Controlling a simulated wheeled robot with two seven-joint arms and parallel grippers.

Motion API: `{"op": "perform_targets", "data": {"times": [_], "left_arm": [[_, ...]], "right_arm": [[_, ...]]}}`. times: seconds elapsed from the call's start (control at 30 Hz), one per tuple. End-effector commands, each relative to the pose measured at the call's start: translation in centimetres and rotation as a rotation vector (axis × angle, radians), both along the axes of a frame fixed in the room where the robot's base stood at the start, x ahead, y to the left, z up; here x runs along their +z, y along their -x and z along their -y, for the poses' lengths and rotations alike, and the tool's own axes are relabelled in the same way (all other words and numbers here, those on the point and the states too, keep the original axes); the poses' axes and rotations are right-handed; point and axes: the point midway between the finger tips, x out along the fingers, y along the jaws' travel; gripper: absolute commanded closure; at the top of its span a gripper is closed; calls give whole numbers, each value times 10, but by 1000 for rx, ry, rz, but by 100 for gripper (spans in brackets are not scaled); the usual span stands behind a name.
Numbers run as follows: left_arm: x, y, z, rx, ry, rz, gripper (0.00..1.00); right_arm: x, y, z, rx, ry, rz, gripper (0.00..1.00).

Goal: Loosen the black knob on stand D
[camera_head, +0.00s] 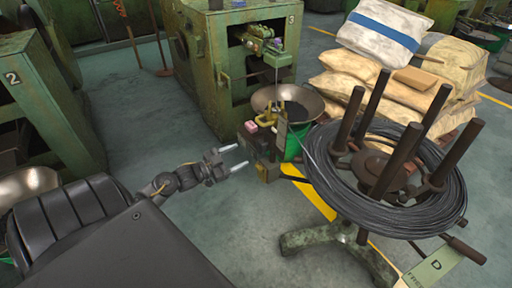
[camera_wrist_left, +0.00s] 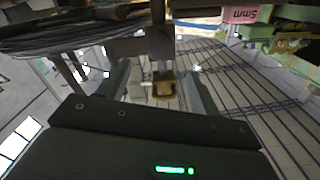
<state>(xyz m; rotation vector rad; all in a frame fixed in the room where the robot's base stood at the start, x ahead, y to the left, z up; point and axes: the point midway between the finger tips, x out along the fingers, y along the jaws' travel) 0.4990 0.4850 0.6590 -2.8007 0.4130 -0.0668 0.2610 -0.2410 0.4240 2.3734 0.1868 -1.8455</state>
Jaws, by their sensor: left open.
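Stand D (camera_head: 310,236) is at the right of the head view, with a green-grey foot and a label tag marked D (camera_head: 437,265). A coil of dark wire (camera_head: 335,190) lies on it around several upright brown posts. A dark knob-like piece (camera_head: 362,236) shows below the coil, and a dark rod handle (camera_head: 465,250) sticks out at lower right; I cannot tell for sure which is the black knob. My left gripper (camera_head: 238,158) is open and empty, left of the stand and apart from it. Its fingers also show in the left wrist view (camera_wrist_left: 160,78). My right gripper is not in view.
A green machine marked 3 (camera_head: 215,70) stands at the back, with a metal bowl (camera_head: 285,98) and green bucket (camera_head: 292,148) before it. A pink box (camera_head: 251,127) is near the bowl. Sacks (camera_head: 350,75) are stacked behind the stand. Floor (camera_head: 255,225) left of the stand is clear.

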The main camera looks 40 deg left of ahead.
Motion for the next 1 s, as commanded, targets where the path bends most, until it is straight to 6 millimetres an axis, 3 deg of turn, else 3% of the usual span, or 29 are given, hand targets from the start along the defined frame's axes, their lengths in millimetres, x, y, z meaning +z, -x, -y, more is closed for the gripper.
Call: {"op": "perform_targets", "data": {"times": [0.3, 0.5, 0.87, 1.0], "left_arm": [[0, -58, 17, 0, 1, 2, 37], [0, -79, 24, 1, 0, 0, 37], [0, -85, 26, 0, -1, -1, 37], [0, -84, 26, 0, -1, -1, 51]], "right_arm": [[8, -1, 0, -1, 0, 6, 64], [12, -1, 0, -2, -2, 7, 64], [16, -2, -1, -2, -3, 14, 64], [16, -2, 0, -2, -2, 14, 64]]}}
